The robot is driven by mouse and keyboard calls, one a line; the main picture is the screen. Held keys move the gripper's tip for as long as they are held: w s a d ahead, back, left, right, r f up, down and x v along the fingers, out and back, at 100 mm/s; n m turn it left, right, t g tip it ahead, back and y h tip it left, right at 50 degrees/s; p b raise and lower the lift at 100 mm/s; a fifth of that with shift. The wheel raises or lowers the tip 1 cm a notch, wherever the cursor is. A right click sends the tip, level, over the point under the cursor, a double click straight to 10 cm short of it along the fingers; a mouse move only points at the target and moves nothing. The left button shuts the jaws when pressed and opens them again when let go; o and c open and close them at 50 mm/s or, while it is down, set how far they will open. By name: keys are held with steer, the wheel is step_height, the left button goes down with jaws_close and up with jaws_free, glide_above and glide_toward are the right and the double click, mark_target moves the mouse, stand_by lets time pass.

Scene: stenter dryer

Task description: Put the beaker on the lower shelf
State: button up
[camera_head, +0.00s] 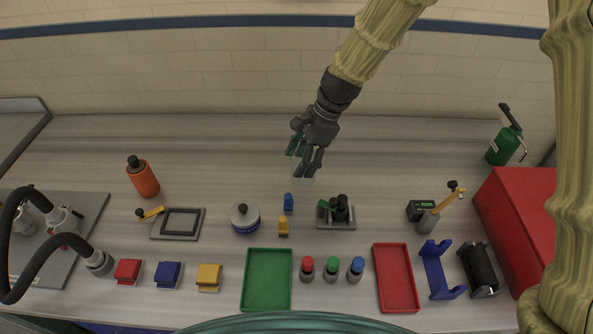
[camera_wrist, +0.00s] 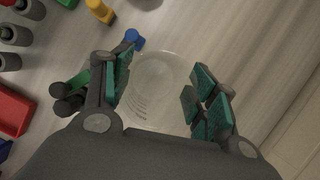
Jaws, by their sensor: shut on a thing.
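The clear glass beaker (camera_wrist: 152,92) is between the teal finger pads of my gripper (camera_wrist: 165,82) in the wrist view, with its round rim and faint graduation marks showing. In the head view my gripper (camera_head: 303,160) is shut on it above the back middle of the table. Only a faint pale part of the beaker (camera_head: 302,174) shows there, at the fingertips. I cannot tell how high it is above the surface. I cannot make out a lower shelf in either view.
Below the gripper are a blue piece (camera_head: 288,201), a yellow piece (camera_head: 283,226) and a grey holder with dark parts (camera_head: 336,222). A green tray (camera_head: 267,280), a red tray (camera_head: 396,278) and a red box (camera_head: 520,220) stand nearby. The back strip of table is mostly clear.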

steer(key=shift+w+f, duration=0.15)
steer(key=shift+f, duration=0.3)
steer(key=shift+s+f, duration=0.35)
steer(key=shift+w+f+p, duration=0.1)
steer(key=shift+f+p, duration=0.55)
steer(key=shift+f, duration=1.2)
steer(key=shift+f, duration=0.15)
steer(key=o, duration=1)
